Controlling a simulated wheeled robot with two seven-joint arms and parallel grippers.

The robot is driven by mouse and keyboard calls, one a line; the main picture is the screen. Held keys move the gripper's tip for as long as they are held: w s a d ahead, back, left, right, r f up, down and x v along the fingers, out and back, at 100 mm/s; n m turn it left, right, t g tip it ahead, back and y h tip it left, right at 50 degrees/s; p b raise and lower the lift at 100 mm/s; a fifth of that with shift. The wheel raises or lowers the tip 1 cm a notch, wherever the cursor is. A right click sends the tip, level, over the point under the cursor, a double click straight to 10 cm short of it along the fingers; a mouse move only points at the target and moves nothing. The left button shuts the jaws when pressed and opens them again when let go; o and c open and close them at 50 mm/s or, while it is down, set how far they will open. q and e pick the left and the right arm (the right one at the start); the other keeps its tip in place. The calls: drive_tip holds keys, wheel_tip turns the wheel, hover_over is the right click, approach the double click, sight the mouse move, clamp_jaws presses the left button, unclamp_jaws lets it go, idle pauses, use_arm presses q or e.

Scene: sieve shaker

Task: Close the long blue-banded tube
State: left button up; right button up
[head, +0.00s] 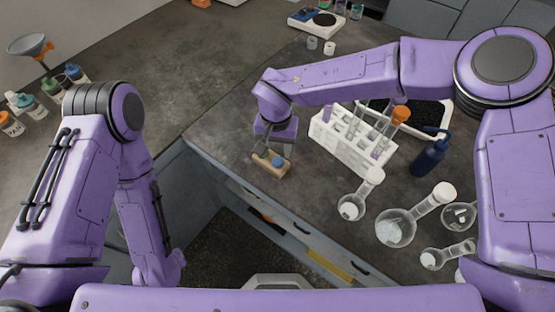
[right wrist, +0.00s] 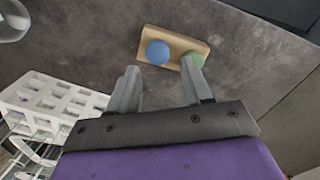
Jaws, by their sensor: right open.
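A small wooden block (right wrist: 174,47) holds a blue stopper (right wrist: 157,52) and a green stopper (right wrist: 193,59). In the head view the block (head: 268,170) and blue stopper (head: 278,161) lie near the bench's front edge. My right gripper (right wrist: 160,80) is open and empty, its fingers pointing at the block; the green stopper is partly behind one fingertip. Several glass tubes stand in the white rack (head: 349,145), right of the gripper. I cannot make out which tube is blue-banded. My left gripper does not show.
One racked tube carries an orange stopper (head: 401,114). A scale (head: 318,22) stands at the back. The bench left of the block is clear.

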sight(278, 161)
drive_tip(key=shift+s, duration=0.15)
drive_tip(key=shift+d+f+p, duration=0.1)
drive_tip(key=shift+f+p, duration=0.25)
wheel_tip(278, 161, down, 4)
drive_tip(key=shift+d+r+p, duration=0.1)
drive_tip(key=shift+p, duration=0.5)
drive_tip(key=shift+f, duration=0.35)
drive_tip(key=c, duration=0.8)
